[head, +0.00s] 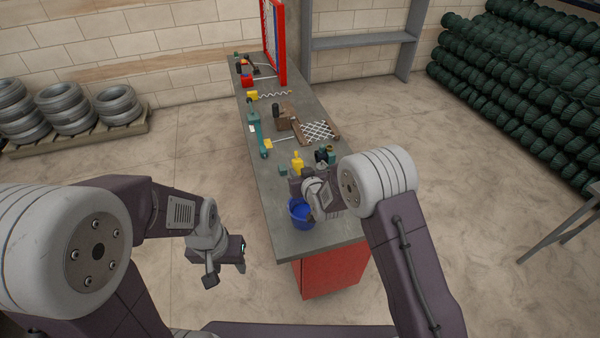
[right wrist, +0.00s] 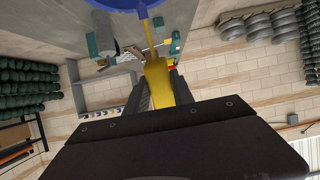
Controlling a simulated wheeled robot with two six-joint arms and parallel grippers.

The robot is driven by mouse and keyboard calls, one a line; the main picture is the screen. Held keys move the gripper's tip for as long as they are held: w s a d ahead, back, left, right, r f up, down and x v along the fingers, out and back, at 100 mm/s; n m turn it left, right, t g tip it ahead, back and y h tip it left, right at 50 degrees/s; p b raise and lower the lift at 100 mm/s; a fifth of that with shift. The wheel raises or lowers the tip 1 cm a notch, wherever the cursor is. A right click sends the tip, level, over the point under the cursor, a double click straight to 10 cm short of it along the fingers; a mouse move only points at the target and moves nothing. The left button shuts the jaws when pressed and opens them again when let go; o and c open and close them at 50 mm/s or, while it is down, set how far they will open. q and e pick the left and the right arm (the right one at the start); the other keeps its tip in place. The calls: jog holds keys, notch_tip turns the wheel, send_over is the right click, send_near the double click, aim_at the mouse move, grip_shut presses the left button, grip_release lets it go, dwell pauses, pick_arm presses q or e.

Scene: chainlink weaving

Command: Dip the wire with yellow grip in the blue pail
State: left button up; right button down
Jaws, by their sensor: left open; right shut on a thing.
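The blue pail (head: 301,213) stands near the front end of the workbench; its blue rim also shows at the top of the right wrist view (right wrist: 112,6). My right gripper (head: 298,182) is just behind and above the pail in the head view. It is shut on the yellow grip (right wrist: 158,84) of the wire, which also shows above the gripper in the head view (head: 297,161). In the right wrist view a thin part extends from the grip and overlaps the pail's rim. I cannot tell whether its end is inside the pail. My left gripper (head: 228,264) is open and empty, left of the bench.
The grey workbench (head: 285,228) holds other yellow-gripped wires, a spiral one (head: 252,96) and a straight one (head: 268,143).

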aim_at(297, 157)
notch_tip(297, 157, up, 5)
jog(key=p, duration=0.3)
jog(key=shift+r, duration=0.15)
